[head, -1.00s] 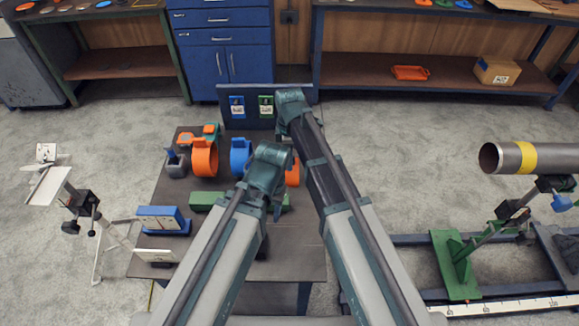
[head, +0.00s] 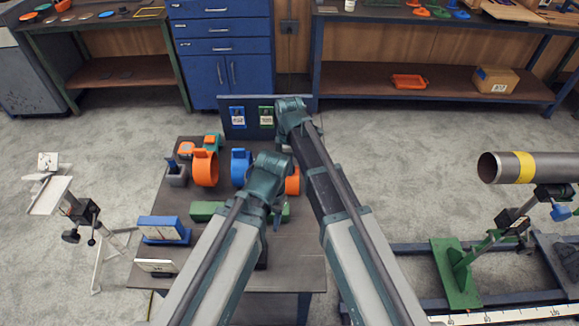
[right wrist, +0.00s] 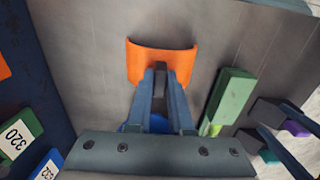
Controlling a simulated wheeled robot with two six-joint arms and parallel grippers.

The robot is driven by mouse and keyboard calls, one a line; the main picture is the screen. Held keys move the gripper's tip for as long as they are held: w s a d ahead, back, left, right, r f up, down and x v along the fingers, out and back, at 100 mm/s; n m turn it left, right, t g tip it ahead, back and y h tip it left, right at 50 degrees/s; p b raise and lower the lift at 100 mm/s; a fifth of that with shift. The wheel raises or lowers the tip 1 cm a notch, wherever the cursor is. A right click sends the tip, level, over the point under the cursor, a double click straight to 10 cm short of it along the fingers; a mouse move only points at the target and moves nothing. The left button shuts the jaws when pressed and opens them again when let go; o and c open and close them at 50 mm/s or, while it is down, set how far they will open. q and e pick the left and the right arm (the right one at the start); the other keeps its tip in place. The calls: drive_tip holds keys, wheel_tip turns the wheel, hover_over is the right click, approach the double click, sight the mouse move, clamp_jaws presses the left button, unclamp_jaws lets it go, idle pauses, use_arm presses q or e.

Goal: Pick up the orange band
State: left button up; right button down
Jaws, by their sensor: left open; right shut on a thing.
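In the head view, an orange band (head: 293,183) shows partly between my two arms, which hide most of it. In the right wrist view it is a curved orange piece (right wrist: 160,60) with a dark grey tab. My right gripper (right wrist: 160,82) is shut on it, the fingers on either side of the tab. I cannot tell whether the band is clear of the table. My left gripper (head: 278,213) is open and points down near the green block (head: 208,211); its dark fingers also show at the lower right of the right wrist view (right wrist: 275,128).
Another orange band (head: 205,168) and a blue band (head: 240,168) stand on the dark table (head: 215,262). A blue block (head: 163,230) and a white-faced piece (head: 157,267) are at its left. An upright board (head: 252,112) closes the back. A steel pipe (head: 505,167) lies right.

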sight(295, 177)
wheel_tip(295, 177, up, 4)
drive_tip(key=p, duration=0.3)
drive_tip(key=shift+f, duration=0.1)
drive_tip(key=shift+s+d+f+b, duration=0.2)
drive_tip(key=shift+s+d, duration=0.2)
drive_tip(key=shift+s, duration=0.15)
drive_tip(key=shift+s+d+f+b, duration=0.1)
drive_tip(key=shift+s+d+f, duration=0.05)
drive_tip(key=shift+s+d, duration=0.35)
drive_tip(key=s+d+r+p, duration=0.1)
drive_tip(key=s+d, duration=0.7)
drive_tip(key=s, duration=0.2)
drive_tip(key=shift+d, duration=0.35)
drive_tip(key=shift+r, duration=0.1)
drive_tip(key=shift+s+d, duration=0.1)
drive_tip(key=shift+s, duration=0.05)
